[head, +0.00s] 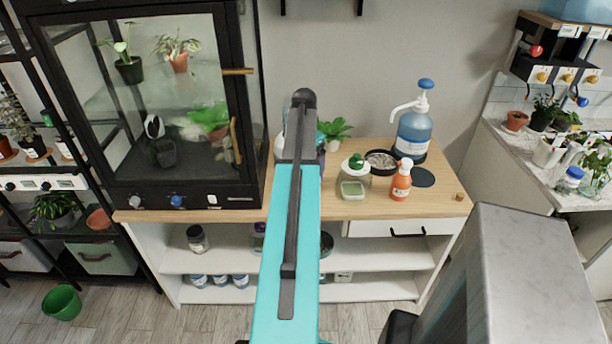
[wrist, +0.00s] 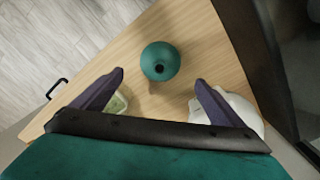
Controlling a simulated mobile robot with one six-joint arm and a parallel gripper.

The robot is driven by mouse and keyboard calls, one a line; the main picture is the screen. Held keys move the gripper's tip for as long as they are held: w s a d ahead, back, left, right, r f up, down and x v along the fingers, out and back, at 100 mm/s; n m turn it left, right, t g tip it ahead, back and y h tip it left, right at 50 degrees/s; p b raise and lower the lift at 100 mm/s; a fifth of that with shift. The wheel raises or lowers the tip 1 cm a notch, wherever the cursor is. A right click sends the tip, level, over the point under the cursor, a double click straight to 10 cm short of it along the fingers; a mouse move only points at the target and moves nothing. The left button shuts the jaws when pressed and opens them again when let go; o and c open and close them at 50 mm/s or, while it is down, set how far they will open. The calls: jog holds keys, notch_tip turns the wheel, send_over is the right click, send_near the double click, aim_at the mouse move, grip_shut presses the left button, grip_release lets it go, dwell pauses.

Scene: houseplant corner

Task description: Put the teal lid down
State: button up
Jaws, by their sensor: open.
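A round teal thing with a small dark centre (wrist: 160,62) shows on the wooden counter in the wrist view. I cannot tell for certain whether it is the teal lid. It lies in the picture beyond and between the tips of my gripper (wrist: 160,78), with a gap to each finger.
A greenish clear container (wrist: 118,104) and a white rounded thing (wrist: 240,108) flank my fingers. The black glass cabinet (head: 150,190) stands left on the counter (head: 440,202).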

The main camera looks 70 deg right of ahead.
jog(key=shift+r, duration=1.2)
jog(key=shift+s, duration=0.1)
